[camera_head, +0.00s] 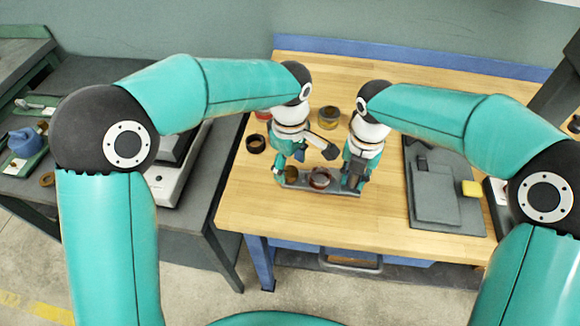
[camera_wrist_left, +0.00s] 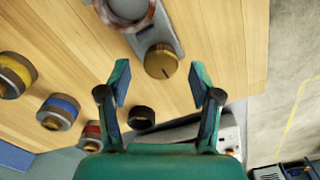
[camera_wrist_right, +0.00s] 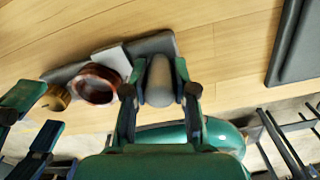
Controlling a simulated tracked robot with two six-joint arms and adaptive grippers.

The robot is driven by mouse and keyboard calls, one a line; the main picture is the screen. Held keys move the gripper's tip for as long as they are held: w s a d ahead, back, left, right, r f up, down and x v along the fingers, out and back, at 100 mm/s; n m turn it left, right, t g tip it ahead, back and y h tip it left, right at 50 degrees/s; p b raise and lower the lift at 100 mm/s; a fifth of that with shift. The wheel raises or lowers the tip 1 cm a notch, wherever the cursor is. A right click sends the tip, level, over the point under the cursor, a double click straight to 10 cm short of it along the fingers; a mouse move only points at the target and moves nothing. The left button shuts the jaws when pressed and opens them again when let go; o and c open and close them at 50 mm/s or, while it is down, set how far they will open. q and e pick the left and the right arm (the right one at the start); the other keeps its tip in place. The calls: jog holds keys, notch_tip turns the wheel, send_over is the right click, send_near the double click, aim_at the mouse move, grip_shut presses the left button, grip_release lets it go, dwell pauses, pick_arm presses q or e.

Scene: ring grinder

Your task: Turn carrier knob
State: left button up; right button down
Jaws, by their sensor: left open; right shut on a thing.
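The grey ring grinder fixture (camera_head: 338,186) lies near the table's front edge. A reddish-brown ring (camera_head: 320,181) sits at its middle and shows clearly in the right wrist view (camera_wrist_right: 96,84). The brass carrier knob (camera_wrist_left: 161,61) is at the fixture's left end, and in the head view (camera_head: 291,174) it is partly hidden. My left gripper (camera_wrist_left: 160,70) is open, its fingers spread with the knob between and just ahead of the tips; contact cannot be told. My right gripper (camera_wrist_right: 160,92) is shut on a grey rounded post (camera_wrist_right: 160,80) at the fixture's right end.
Several colour-banded round containers, one of them yellow (camera_head: 329,117), and a dark ring (camera_head: 256,143) stand behind. A dark grey plate with a yellow block (camera_head: 471,189) lies to the right. Bare wood lies between it and the fixture.

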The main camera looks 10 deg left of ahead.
pick_arm(q)
jog(key=shift+f, duration=0.9)
jog(key=shift+c, duration=0.2)
jog(key=c, duration=1.1)
jog(key=shift+m, duration=0.8)
jog(key=o, duration=1.1)
jog(key=shift+o, duration=0.2)
jog(key=shift+r, duration=0.1)
